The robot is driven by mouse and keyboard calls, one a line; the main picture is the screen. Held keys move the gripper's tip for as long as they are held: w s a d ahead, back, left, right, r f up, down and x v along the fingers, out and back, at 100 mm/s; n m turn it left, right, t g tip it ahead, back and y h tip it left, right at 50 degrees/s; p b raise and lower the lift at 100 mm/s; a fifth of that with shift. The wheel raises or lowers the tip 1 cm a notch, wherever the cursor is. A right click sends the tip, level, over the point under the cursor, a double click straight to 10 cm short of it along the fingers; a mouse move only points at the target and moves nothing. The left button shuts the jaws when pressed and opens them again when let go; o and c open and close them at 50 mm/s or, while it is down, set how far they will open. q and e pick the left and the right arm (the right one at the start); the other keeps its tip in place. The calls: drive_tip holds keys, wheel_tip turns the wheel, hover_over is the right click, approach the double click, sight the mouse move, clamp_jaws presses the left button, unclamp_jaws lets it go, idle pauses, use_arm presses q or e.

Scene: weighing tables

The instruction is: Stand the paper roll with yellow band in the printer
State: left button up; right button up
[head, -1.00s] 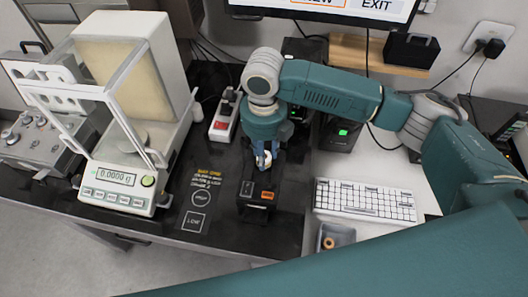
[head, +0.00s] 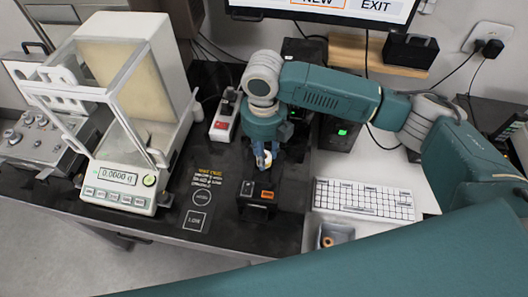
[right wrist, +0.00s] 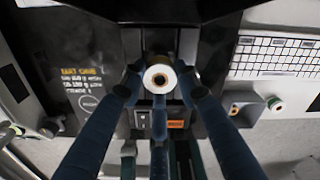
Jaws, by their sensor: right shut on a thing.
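My right gripper (head: 263,157) points down over the black printer (head: 257,208), which has an orange button on its front. It is shut on a small paper roll. In the head view the roll is mostly hidden by the fingers. I cannot tell whether its lower end touches the printer. My left gripper is not in view.
An analytical balance (head: 118,178) stands at the left. A red-and-white power strip (head: 222,122) lies behind the printer. The monitor (head: 330,10) is at the back.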

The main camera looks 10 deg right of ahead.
drive_tip(key=shift+p, duration=0.9)
idle(0.6)
drive_tip(key=shift+f, duration=0.65)
idle(0.8)
drive_tip(key=o, duration=1.2)
drive_tip(key=shift+o, duration=0.4)
drive_tip(key=o, duration=0.5)
drive_tip(key=shift+r, duration=0.1)
wheel_tip(320, 180, up, 7)
drive_tip(key=p, duration=0.7)
drive_tip(key=shift+r+p, duration=0.2)
drive_tip(key=shift+p, duration=0.1)
drive_tip(key=shift+f, duration=0.1)
